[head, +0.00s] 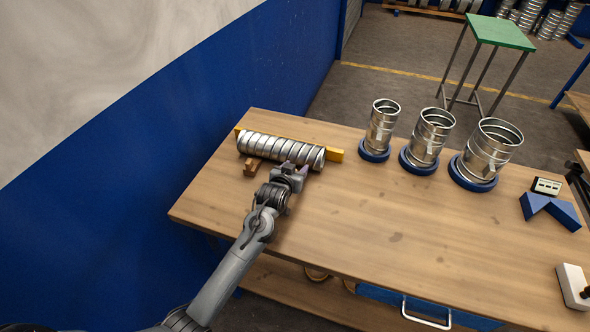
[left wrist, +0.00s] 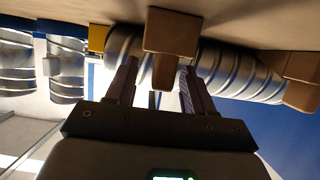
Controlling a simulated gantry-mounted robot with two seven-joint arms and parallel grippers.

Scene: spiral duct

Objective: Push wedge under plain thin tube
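A thin silver spiral tube (head: 282,149) lies along a yellow bar (head: 337,155) at the table's left end. One small brown wooden wedge (head: 250,168) is at its near side, towards the left end. It also shows at the right of the left wrist view (left wrist: 302,80). A second wooden wedge (left wrist: 165,60) is beside the tube (left wrist: 235,70), between the fingers of my left gripper (left wrist: 158,85). The fingers are open with gaps on both sides. In the head view my left gripper (head: 298,168) is close to the tube and hides this wedge.
Three upright silver tubes, small (head: 382,128), medium (head: 431,138) and large (head: 490,150), stand in blue rings at the back. A blue angled block (head: 550,210) and a small meter (head: 546,187) are at right. The table middle (head: 390,225) is clear. Dark pieces cross the right edge.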

